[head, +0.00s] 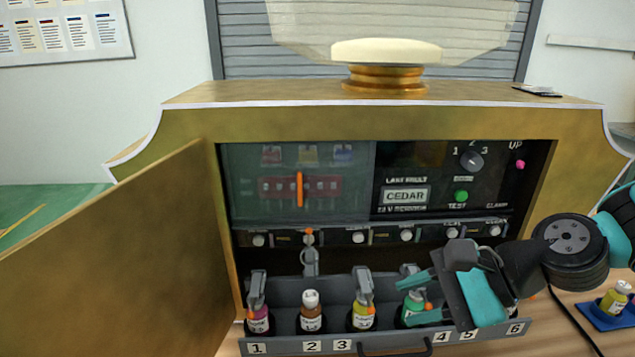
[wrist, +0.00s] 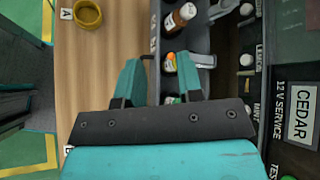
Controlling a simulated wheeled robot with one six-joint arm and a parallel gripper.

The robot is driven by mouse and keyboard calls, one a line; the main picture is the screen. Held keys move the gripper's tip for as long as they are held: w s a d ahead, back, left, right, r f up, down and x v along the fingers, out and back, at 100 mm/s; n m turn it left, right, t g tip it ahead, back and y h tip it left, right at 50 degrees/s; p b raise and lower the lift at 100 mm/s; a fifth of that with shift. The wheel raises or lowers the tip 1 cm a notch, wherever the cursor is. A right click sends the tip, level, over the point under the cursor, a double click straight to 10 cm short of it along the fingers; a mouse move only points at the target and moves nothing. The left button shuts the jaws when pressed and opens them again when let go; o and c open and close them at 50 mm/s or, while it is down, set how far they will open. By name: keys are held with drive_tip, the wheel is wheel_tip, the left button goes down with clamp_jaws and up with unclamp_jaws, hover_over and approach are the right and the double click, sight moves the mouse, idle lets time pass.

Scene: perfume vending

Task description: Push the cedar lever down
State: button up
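In the head view, a grey lever with an orange tip (head: 309,250) stands raised above slot 2, which holds a brown bottle with a white cap (head: 310,312). Its panel label is too small to read, so I cannot confirm that it is the cedar lever. The brown bottle also shows in the wrist view (wrist: 180,17). Lowered levers stand over the bottles in slots 1 (head: 258,290) and 3 (head: 363,288). My gripper (head: 404,300) is open at the green bottle (head: 413,304) in slot 4, right of the raised lever. It partly hides slots 4 to 6.
The grey bottle rack (head: 285,345) has a dark handle at its front. An open wooden door (head: 120,265) stands at the left. The panel behind has a CEDAR display (head: 405,196), a dial and a green button (head: 461,196). A blue tray (head: 605,318) holds bottles at the right.

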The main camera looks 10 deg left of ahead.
drive_tip(key=w+r+m+t+y+p, duration=0.2)
drive_tip(key=w+r+m+p, duration=0.35)
drive_tip(key=m, duration=0.35)
drive_tip(key=m+t+p, duration=0.1)
drive_tip(key=m+p, duration=0.2)
drive_tip(key=p, duration=0.2)
approach(309, 252)
drive_tip(key=x, duration=0.2)
drive_tip(key=r+x, duration=0.1)
drive_tip(key=x, duration=0.5)
drive_tip(key=shift+w+a+r, duration=0.2)
drive_tip(key=shift+w, duration=0.2)
clamp_jaws()
